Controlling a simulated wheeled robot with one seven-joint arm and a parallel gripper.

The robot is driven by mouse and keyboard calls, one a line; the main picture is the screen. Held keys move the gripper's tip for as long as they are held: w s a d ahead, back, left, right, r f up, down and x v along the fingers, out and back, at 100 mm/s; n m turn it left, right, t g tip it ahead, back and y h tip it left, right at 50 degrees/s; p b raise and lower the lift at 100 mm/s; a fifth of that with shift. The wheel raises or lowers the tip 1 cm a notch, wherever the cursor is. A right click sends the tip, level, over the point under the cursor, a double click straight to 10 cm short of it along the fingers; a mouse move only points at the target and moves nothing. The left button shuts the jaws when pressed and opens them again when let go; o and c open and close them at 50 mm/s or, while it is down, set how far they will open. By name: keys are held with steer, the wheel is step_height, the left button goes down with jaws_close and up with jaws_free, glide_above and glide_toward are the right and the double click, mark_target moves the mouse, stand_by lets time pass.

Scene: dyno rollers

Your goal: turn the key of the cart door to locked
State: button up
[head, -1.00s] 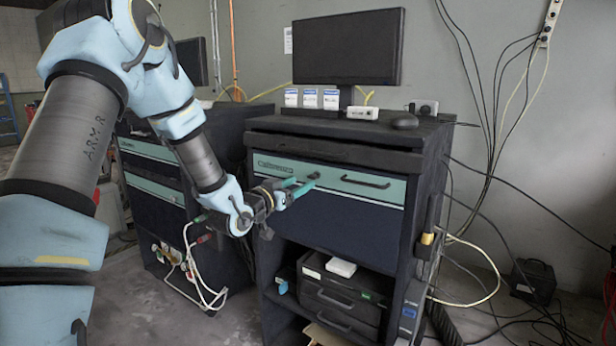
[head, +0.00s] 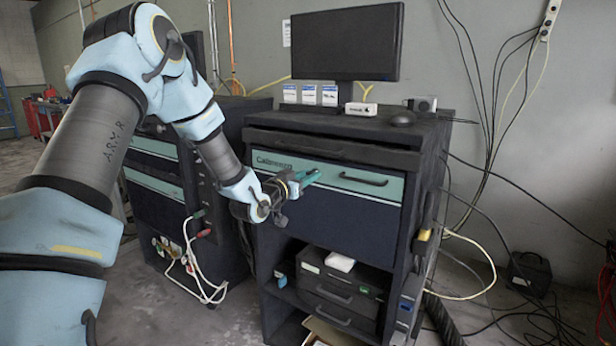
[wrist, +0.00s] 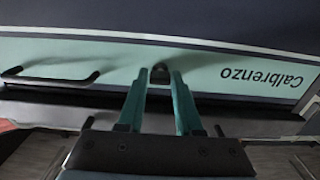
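The cart (head: 335,215) has a dark body and a teal strip lettered "Calbrenzo" along its upper front. In the wrist view the strip (wrist: 230,75) shows upside down. A small dark knob-like piece (wrist: 161,75), which looks like the key or its lock, stands out at the strip's edge. My gripper (head: 312,176) is at the strip, left of the door handle (head: 363,180). In the wrist view my two teal fingers (wrist: 161,82) stand apart, one on either side of the dark piece, with gaps showing. The key's exact angle cannot be told. The fingers hide it in the head view.
A monitor (head: 347,43), small white boxes (head: 308,94) and a mouse (head: 402,118) sit on the cart top. Another dark cart (head: 160,205) stands to the left with hanging cables (head: 190,262). Black cases (head: 340,290) sit on the lower shelf.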

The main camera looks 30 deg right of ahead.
jaws_close()
steer(key=shift+n, duration=0.3)
steer(key=n+b, duration=0.1)
steer(key=n, duration=1.6)
steer(key=shift+n, duration=0.3)
stand_by(0.4)
steer(key=o, duration=0.5)
jaws_free()
